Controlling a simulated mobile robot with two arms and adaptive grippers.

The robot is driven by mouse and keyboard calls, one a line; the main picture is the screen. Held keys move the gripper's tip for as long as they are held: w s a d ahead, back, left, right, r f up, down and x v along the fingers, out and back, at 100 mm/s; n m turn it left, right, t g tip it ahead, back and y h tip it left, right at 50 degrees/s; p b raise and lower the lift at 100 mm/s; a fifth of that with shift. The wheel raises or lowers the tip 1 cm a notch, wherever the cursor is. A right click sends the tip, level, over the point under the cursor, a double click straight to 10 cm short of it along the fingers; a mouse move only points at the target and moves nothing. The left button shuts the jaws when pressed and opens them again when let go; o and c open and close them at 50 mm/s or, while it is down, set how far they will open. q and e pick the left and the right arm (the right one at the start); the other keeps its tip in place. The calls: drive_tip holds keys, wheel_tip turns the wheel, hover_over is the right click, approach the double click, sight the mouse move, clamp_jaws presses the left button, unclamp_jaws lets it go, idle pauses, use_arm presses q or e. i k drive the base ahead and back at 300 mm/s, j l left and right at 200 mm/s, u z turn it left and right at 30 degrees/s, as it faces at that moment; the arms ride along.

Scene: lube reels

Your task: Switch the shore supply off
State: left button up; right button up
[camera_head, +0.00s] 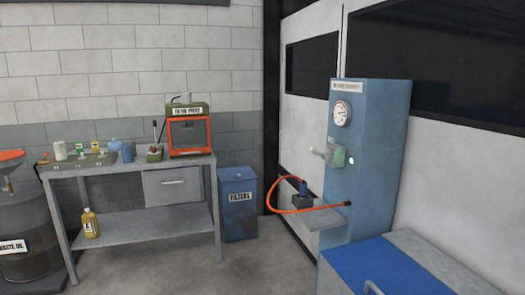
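A tall blue cabinet (362,200) stands at the right against the pale wall panels. The label (347,86) at its top is too small to read, so I cannot tell whether it names the shore supply. Below the label is a round white gauge (341,113). Under the gauge a pale lever-like handle (321,153) sticks out to the left, beside a greenish fitting (337,157). Its exact position is too small to tell. An orange cable (275,192) loops from the cabinet's lower front to a dark blue plug-like piece (303,187). Neither of my grippers shows.
A grey shelf (318,219) juts from the cabinet. A blue-topped unit (375,275) stands in front of it. A workbench (130,172) bears a filter press (188,130). A blue filters bin (238,205) stands beside it, and a drum (25,230) at left. Floor shows in the middle.

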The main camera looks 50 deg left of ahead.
sight(314, 150)
drive_tip(key=u, duration=1.35)
drive_tip(key=i+u, duration=0.3)
drive_tip(key=i, duration=0.3)
drive_tip(key=i+l+u, duration=0.1)
drive_tip(key=i+u, duration=0.2)
drive_tip(key=i, duration=0.25)
drive_tip(key=i+l+u, duration=0.3)
drive_tip(key=i, duration=0.3)
